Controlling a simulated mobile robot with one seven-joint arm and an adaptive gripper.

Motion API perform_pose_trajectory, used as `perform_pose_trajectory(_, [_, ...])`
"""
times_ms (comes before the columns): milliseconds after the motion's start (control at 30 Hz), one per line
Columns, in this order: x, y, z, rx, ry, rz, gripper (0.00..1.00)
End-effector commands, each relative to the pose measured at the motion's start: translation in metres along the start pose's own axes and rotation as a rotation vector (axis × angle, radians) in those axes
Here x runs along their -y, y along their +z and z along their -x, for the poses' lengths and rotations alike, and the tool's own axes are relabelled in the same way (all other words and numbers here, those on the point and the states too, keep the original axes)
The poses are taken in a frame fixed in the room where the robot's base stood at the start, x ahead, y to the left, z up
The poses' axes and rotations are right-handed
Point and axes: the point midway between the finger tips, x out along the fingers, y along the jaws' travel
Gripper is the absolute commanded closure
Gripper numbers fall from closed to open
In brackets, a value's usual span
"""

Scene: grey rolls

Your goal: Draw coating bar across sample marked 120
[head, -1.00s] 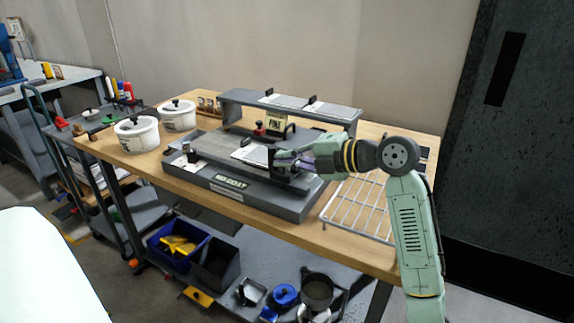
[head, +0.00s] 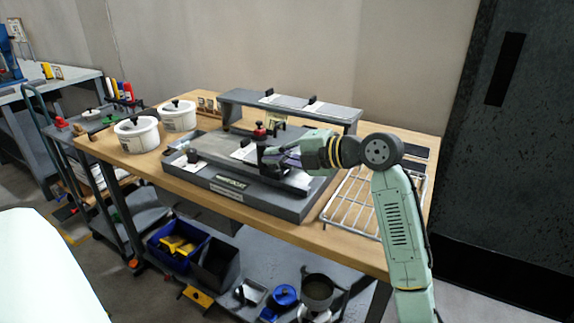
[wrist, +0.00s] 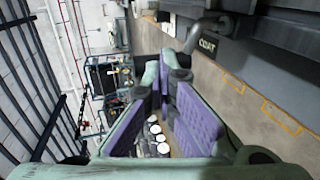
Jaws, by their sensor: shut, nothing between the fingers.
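The coater (head: 215,180) is a grey bench unit with a raised rear shelf. A white sample sheet (head: 242,154) lies on its bed, partly hidden behind a dark upright; I cannot read a 120 mark. The dark upright (head: 262,152), with a red knob above it, stands at the bed's right part, above a dark bar (head: 285,182) running toward the right. I cannot tell which part is the coating bar. My gripper (head: 275,153) is shut and empty, close to the right of the upright; contact is unclear. Its purple finger pads (wrist: 167,88) show in the wrist view.
Two white lidded pots (head: 137,135) stand on the table's left. A wire rack (head: 350,205) lies right of the coater, below my arm. Two sheets with black clips (head: 290,101) lie on the rear shelf. Bins and pans sit on the lower shelf (head: 230,235).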

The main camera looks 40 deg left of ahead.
Motion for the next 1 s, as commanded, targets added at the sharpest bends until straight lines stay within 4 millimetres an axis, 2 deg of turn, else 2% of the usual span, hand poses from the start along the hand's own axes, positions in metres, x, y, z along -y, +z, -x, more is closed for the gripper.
perform_pose_trajectory(1000, [-0.009,-0.001,-0.030,-0.002,-0.001,0.000,1.00])
